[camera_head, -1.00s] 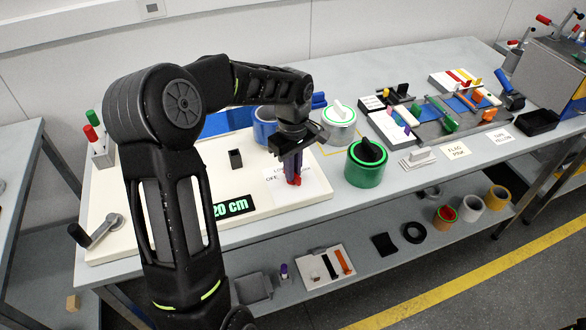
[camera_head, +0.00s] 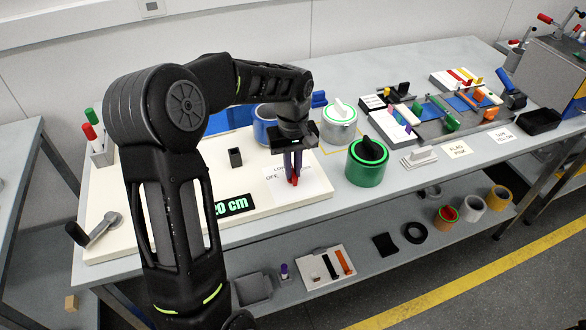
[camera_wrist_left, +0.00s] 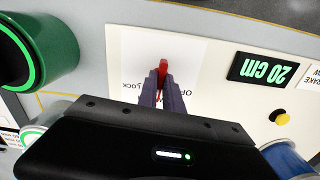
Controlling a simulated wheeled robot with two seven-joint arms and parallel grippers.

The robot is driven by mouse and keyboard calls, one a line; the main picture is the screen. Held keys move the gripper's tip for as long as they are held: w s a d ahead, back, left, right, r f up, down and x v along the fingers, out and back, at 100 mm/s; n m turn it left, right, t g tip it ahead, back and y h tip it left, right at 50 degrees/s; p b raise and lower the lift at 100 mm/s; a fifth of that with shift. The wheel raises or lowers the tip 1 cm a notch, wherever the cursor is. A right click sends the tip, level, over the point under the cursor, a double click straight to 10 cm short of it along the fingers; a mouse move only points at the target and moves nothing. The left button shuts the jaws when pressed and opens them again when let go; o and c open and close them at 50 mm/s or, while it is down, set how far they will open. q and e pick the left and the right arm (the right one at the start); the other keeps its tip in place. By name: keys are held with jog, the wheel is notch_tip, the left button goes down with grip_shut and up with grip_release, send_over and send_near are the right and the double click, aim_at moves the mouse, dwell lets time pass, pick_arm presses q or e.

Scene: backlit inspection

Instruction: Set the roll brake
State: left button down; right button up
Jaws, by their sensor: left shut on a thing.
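The lever's base and part of the print are hidden. My right gripper is not in view.
A "20 cm" display (camera_head: 233,206) and a crank (camera_head: 98,232) are on the same cream board (camera_head: 140,192). A green roll (camera_head: 366,163) stands close right of the gripper. A blue roll (camera_head: 263,128) and a white-topped roll (camera_head: 340,124) stand behind.

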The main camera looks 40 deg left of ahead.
pick_arm(q)
jog(key=m, duration=0.5)
jog(key=shift+m, duration=0.3)
jog(key=m, duration=0.5)
jog(key=shift+a, duration=0.15)
jog(key=shift+m, duration=0.3)
jog(key=c, duration=1.5)
grip_release()
jog(key=shift+r, duration=0.1)
notch_tip(320, 180, up, 8)
jog(key=shift+f+b, duration=0.15)
jog(key=shift+b, duration=0.5)
jog(key=shift+f, duration=0.1)
